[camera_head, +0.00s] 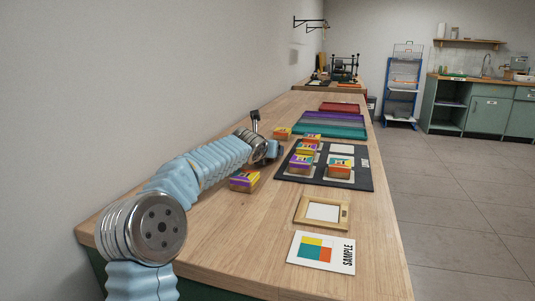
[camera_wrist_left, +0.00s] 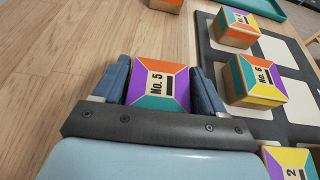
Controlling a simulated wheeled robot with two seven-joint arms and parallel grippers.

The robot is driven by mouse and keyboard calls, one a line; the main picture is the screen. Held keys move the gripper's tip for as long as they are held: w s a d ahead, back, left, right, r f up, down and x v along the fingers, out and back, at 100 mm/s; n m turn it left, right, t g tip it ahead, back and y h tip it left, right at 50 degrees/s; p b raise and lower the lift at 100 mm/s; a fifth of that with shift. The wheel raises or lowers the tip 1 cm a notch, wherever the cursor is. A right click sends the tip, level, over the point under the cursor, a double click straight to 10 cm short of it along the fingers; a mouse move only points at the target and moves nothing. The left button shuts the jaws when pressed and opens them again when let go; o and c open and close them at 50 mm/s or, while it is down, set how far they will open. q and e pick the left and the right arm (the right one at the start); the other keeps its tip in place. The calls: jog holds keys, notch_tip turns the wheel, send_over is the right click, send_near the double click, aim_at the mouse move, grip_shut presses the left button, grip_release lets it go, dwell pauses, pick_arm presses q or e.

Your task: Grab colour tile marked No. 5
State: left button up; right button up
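In the head view my left gripper (camera_head: 272,150) is low over the table beside the black mat, and the No. 5 tile is hidden there. I cannot tell whether the tile touches the table. My right gripper is in neither view.
The No. 6 tile (camera_wrist_left: 257,78) and other tiles stand on the black mat (camera_head: 361,178). Loose tiles (camera_head: 283,133) (camera_head: 244,180) stand on the wooden table (camera_head: 235,225). A wooden frame (camera_head: 301,212) and a SAMPLE card (camera_head: 344,267) lie nearer. Coloured trays (camera_head: 330,130) lie beyond.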

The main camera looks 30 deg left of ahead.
pick_arm(q)
jog(key=c, duration=0.6)
jog(key=shift+r, duration=0.15)
